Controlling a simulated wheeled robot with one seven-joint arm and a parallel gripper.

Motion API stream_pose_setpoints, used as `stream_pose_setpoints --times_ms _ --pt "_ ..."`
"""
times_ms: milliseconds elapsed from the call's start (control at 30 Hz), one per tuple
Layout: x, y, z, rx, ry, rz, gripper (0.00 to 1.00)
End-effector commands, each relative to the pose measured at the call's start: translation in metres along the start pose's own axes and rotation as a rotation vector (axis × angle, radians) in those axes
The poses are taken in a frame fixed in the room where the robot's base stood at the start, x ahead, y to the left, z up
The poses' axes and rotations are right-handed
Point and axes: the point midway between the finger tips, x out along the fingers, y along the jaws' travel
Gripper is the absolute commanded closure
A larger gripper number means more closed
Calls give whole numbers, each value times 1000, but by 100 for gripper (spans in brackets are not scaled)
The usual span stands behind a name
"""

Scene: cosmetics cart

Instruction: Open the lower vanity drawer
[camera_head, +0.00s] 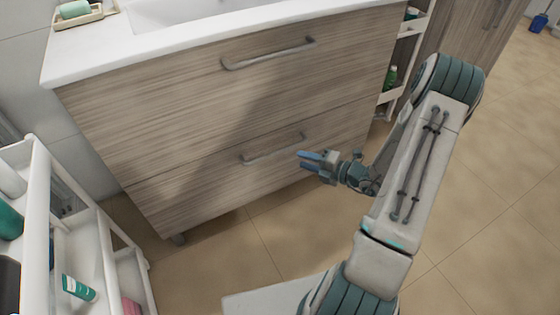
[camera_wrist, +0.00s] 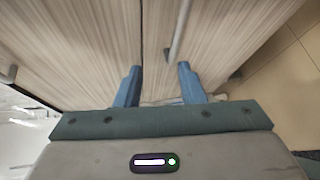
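The vanity has two wood-grain drawers under a white top. The lower drawer (camera_head: 215,185) looks closed, its front level with the upper drawer (camera_head: 200,105). Its metal bar handle (camera_head: 273,150) runs across its upper part. My gripper (camera_head: 305,159) is beside the right end of this handle in the head view. In the wrist view, my gripper's two blue fingers (camera_wrist: 158,82) are apart with nothing between them. A handle bar (camera_wrist: 180,30) shows beyond the fingertips, nearer the right finger. I cannot tell whether a finger touches it.
A white cart (camera_head: 95,245) with bottles and a tube (camera_head: 79,288) stands at the lower left. A narrow white shelf (camera_head: 402,60) with a green bottle (camera_head: 390,77) is right of the vanity. The tiled floor (camera_head: 260,235) before the drawer is clear.

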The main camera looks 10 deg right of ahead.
Motion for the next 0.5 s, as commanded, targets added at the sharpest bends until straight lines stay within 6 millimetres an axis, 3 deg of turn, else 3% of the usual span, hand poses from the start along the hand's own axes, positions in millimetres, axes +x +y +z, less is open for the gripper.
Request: stream_pose_setpoints --times_ms 33,133,333,500 --pt "-1 -21 6 66 -43 8 64" --pt "-3 -36 13 150 -98 19 64" --pt "6 -42 18 185 -120 25 64" --pt "37 -43 21 181 -115 25 64"
